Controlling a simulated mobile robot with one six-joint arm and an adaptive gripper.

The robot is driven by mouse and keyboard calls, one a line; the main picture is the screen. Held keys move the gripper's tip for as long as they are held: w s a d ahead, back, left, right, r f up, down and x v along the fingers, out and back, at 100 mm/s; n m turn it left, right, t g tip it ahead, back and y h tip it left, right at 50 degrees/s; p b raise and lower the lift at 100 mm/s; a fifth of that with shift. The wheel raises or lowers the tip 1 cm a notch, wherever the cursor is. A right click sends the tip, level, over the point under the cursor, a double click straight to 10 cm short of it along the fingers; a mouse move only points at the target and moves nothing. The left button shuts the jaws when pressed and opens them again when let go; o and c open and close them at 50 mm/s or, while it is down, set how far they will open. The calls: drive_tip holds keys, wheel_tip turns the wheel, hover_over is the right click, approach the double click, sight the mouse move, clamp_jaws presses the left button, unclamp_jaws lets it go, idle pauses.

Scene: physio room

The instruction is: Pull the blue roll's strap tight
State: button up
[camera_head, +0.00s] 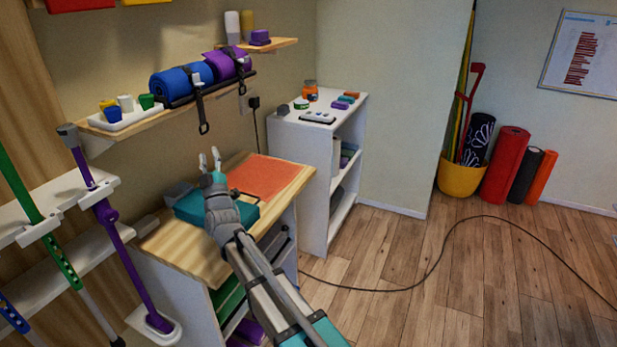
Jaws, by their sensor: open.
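The blue roll (175,81) lies on the wall shelf (150,122), in a dark cradle beside a purple roll (229,61). A dark strap (199,100) goes over the blue roll's right end and hangs below the shelf edge, ending in a ring-shaped pull (204,128). A similar strap goes over the purple roll. My gripper (210,158) is open and empty, pointing up above the wooden desk. It is below the strap's end in the picture and apart from it.
A tray of small cups (122,118) stands left of the blue roll. The desk (195,250) below holds a teal box (190,206) and an orange mat (268,176). A white cabinet (300,150) stands to the right. A cable (400,288) crosses the floor.

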drive_tip(key=w+d+f+m+g+h+p, duration=0.15)
drive_tip(key=w+d+g+p, duration=0.25)
drive_tip(key=d+g+p, duration=0.7)
drive_tip(key=s+d+f+m+g+h+p, duration=0.1)
drive_tip(key=s+d+h+p, duration=0.1)
drive_tip(key=d, duration=0.6)
drive_tip(key=s+d+f+m+g+h+p, duration=0.1)
drive_tip(key=s+d+f+m+h+p, duration=0.1)
drive_tip(key=d, duration=0.5)
drive_tip(key=shift+d+f+p, duration=0.2)
drive_tip(key=shift+d+p, duration=0.15)
drive_tip(key=shift+p, duration=0.35)
drive_tip(key=shift+h, duration=0.25)
drive_tip(key=s+d+f+m+g+h, duration=0.1)
drive_tip(key=s+d+f+m+g, duration=0.1)
drive_tip(key=s+d, duration=0.5)
drive_tip(key=s+d+f+m+g+h, duration=0.1)
drive_tip(key=s+d+f+m+g, duration=0.1)
drive_tip(key=s+d, duration=0.5)
drive_tip(key=s+d+f+m+g+h, duration=0.1)
drive_tip(key=s+d+f+m+g, duration=0.2)
drive_tip(key=s+d+g, duration=0.3)
drive_tip(key=shift+s+d+h+p, duration=0.35)
drive_tip(key=shift+s+d+h, duration=0.05)
drive_tip(key=shift+d, duration=0.05)
drive_tip(key=shift+m, duration=0.25)
idle(1.6)
